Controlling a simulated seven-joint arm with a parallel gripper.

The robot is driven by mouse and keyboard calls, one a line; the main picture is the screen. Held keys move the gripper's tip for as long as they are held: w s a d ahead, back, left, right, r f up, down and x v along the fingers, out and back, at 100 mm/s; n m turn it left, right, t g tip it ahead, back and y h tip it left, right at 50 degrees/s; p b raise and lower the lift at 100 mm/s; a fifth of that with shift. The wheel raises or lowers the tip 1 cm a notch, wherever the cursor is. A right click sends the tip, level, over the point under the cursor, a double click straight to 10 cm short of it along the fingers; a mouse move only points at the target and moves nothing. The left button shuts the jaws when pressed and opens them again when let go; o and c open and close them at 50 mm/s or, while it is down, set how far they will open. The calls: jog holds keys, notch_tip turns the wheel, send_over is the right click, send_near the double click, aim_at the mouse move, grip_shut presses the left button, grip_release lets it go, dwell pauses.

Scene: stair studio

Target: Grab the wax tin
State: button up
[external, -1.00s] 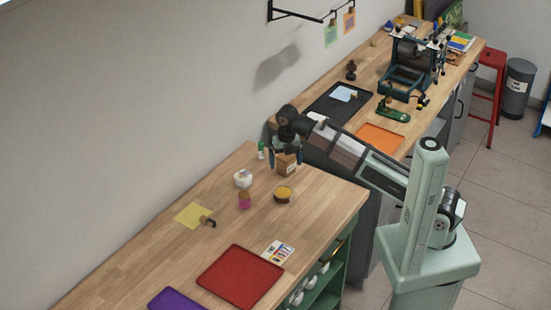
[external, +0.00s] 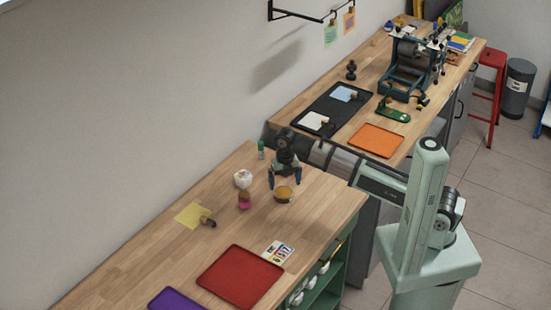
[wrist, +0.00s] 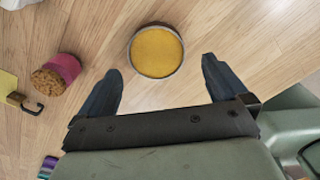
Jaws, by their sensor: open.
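The wax tin (external: 283,194) is a low round tin with a yellow-amber top, standing on the wooden bench near its right edge. My gripper (external: 285,182) is pointed down just above and behind it in the external view. In the wrist view, the wax tin (wrist: 156,51) lies ahead of the gap between the fingers of my gripper (wrist: 161,68). The fingers are spread wide with nothing between them, and they appear apart from the tin.
A green-capped bottle (external: 261,150) is near the wall. A red tray (external: 240,277) lies in front.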

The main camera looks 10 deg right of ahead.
aim_at(284, 192)
jog(key=shift+w+a+f, duration=0.1)
jog(key=shift+f, duration=1.2)
jog(key=shift+a+f, duration=0.1)
jog(key=shift+f, duration=1.2)
jog(key=shift+c, duration=0.3)
jog(key=c, duration=1.1)
jog(key=shift+r, duration=0.15)
jog(key=shift+c, duration=0.2)
